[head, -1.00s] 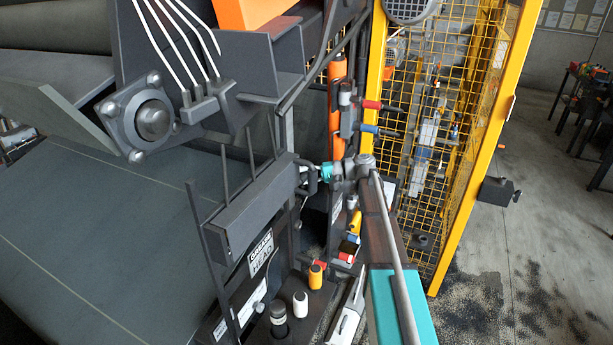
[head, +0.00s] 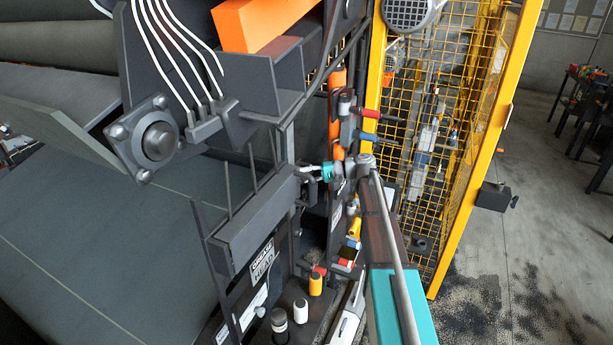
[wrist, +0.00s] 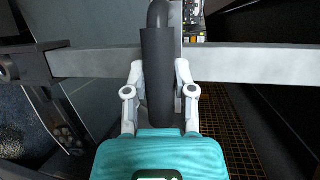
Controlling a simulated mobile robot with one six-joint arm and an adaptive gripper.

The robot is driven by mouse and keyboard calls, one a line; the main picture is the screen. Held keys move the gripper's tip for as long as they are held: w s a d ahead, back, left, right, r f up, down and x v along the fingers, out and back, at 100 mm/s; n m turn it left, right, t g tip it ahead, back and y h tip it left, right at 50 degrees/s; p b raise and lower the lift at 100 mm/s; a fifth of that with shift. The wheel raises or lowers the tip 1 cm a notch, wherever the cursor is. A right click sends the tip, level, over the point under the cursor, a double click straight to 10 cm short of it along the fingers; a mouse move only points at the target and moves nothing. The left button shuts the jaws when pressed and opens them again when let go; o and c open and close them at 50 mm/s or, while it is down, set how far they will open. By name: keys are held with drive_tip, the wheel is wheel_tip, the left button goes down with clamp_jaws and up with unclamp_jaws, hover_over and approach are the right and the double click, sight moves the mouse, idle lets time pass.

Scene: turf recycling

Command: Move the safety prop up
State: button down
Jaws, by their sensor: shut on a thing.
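My gripper (wrist: 160,95) is shut on an upright dark grip sleeve (wrist: 157,70) in the wrist view, one white finger on each side. The sleeve stands in front of a light grey bar (wrist: 245,62) that runs across the view. I take the bar and its handle to be the safety prop, but cannot tell for sure. In the head view my gripper (head: 314,172) is small, at a dark handle (head: 300,184) by the right end of a dark grey beam (head: 250,222). My wrist partly hides the contact there.
A bearing block (head: 157,141) and an orange part (head: 255,22) are up left. Red- and blue-ended levers (head: 367,112) stand close behind my wrist. A yellow mesh guard (head: 500,130) stands to the right. Several knobs (head: 300,309) are below. Open floor (head: 540,230) is at far right.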

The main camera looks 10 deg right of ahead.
drive_tip(key=shift+r+p, duration=0.65)
drive_tip(key=shift+r, duration=0.3)
drive_tip(key=shift+w, duration=0.1)
drive_tip(key=shift+c, duration=2.2)
unclamp_jaws()
